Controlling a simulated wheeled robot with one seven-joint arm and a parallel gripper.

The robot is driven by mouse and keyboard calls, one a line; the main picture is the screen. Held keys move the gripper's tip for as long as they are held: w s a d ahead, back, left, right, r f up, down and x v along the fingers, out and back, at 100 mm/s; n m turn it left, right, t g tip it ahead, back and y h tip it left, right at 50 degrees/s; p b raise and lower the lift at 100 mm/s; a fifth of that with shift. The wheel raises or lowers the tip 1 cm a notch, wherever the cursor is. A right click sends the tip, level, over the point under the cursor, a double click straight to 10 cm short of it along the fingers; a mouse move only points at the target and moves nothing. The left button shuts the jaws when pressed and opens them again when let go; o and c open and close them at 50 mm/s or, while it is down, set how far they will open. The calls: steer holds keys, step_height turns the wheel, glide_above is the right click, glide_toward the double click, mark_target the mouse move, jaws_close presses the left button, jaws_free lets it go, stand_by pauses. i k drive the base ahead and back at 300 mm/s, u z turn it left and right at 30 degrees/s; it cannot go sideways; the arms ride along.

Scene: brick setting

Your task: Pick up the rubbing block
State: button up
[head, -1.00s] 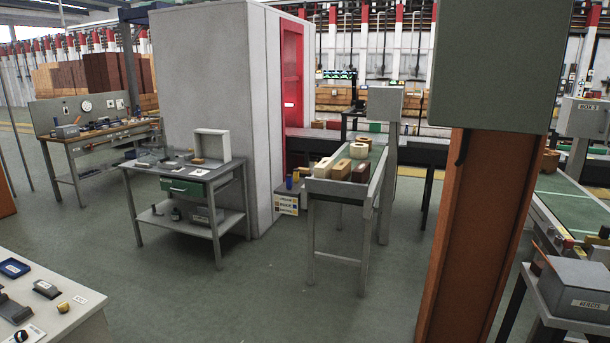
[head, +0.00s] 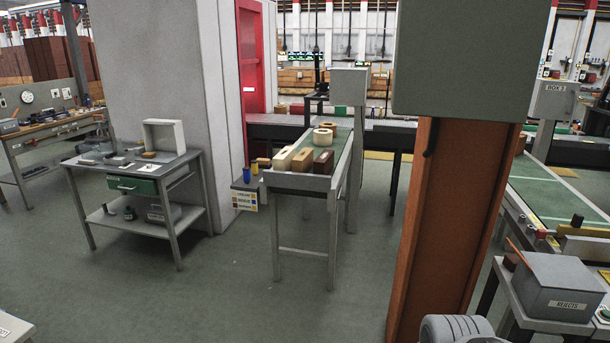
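I cannot single out the rubbing block for certain. Small grey and dark items (head: 92,157) lie on the grey workbench (head: 178,164) with a green drawer, left of the middle, too small to tell apart. My gripper is not in view. A grey rounded part at the bottom right edge looks like part of my arm.
A narrow stand (head: 296,182) holds cream and brown bricks (head: 302,159). A brown pillar (head: 437,220) with a grey box stands right of it. A rejects box (head: 553,287) is at lower right. Another bench (head: 50,138) is far left. The floor ahead is clear.

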mark_target(265, 163)
steer(key=u, duration=0.8)
steer(key=i, duration=2.95)
steer(key=u, duration=0.3)
steer(key=i, duration=1.95)
steer(key=z, duration=0.25)
